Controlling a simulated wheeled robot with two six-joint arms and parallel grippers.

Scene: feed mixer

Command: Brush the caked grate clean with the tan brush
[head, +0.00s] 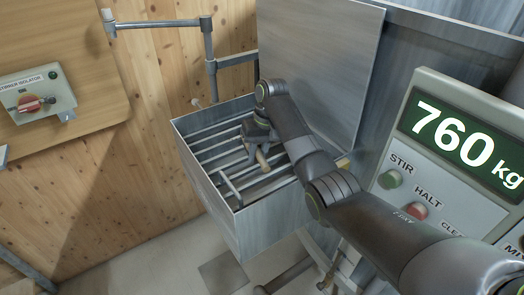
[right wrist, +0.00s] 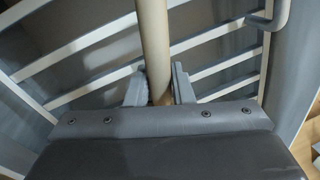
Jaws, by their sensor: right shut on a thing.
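The grate (head: 213,154) is a row of pale metal bars inside an open grey metal box. Its bars also fill the right wrist view (right wrist: 95,86), with dark gaps between them; I cannot make out caking on them. My right gripper (head: 257,146) is down at the box opening, over the grate. It is shut on the tan brush (head: 262,160), whose round handle stands between the two fingers in the right wrist view (right wrist: 153,45). The bristles do not show, so I cannot tell whether they touch the bars. My left gripper is out of view.
A raised grey lid (head: 320,60) stands behind the box. A control panel (head: 465,150) reading 760 kg, with buttons, is at the right. A grey pipe (head: 210,50) runs along the wooden wall. An isolator switch (head: 35,104) is at the left.

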